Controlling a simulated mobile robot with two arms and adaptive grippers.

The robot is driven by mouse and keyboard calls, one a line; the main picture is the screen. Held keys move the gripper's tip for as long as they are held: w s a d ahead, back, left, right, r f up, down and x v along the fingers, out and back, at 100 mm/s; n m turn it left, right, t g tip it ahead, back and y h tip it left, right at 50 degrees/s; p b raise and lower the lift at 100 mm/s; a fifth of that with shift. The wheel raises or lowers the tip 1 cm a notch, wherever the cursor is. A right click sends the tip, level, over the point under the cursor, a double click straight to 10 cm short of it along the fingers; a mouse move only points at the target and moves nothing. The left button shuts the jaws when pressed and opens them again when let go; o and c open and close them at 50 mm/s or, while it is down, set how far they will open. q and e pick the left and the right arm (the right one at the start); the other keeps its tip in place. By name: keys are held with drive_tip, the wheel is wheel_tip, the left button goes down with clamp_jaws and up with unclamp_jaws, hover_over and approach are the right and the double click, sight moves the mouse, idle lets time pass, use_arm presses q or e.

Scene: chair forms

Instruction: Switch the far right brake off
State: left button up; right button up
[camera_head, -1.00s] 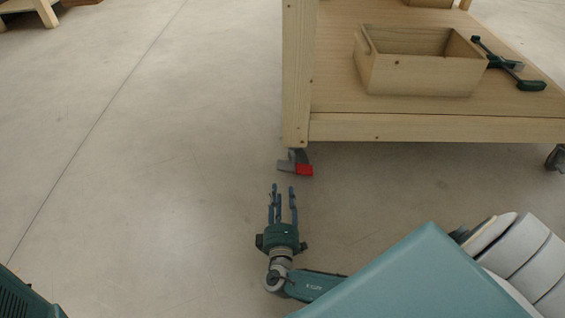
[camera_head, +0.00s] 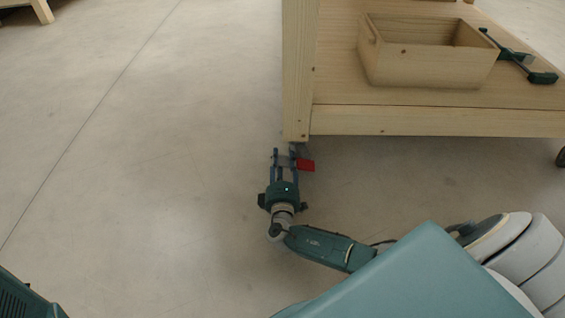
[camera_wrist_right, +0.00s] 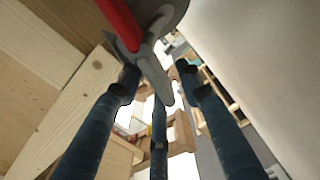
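A red brake pedal (camera_head: 306,165) juts out from the caster under the near left leg (camera_head: 298,100) of the wooden cart. In the right wrist view the red pedal (camera_wrist_right: 120,22) is at the top, with a light grey lever (camera_wrist_right: 152,60) beside it and part of the grey wheel behind. My right gripper (camera_head: 284,154) is at the foot of this leg, just left of the red pedal. Its fingers are spread, with the grey lever between or just above the fingertips in the wrist view; I cannot tell whether they touch it. My left gripper is not in view.
A wooden box (camera_head: 425,65) and a dark green clamp-like tool (camera_head: 520,58) rest on the cart's lower shelf (camera_head: 335,85). Another caster (camera_head: 561,158) shows at the right edge. The floor (camera_head: 140,170) to the left is clear.

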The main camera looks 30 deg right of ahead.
drive_tip(key=shift+c, duration=0.3)
clamp_jaws()
drive_tip(key=shift+f, duration=0.1)
drive_tip(key=shift+w+a+f+n+b, duration=0.2)
drive_tip(key=shift+f+n+b, duration=0.25)
drive_tip(key=shift+n, duration=0.65)
drive_tip(key=shift+f+n, duration=0.3)
drive_tip(key=shift+n, duration=0.55)
drive_tip(key=shift+f+n, duration=0.3)
drive_tip(key=shift+n, duration=0.55)
drive_tip(key=shift+o, duration=0.3)
unclamp_jaws()
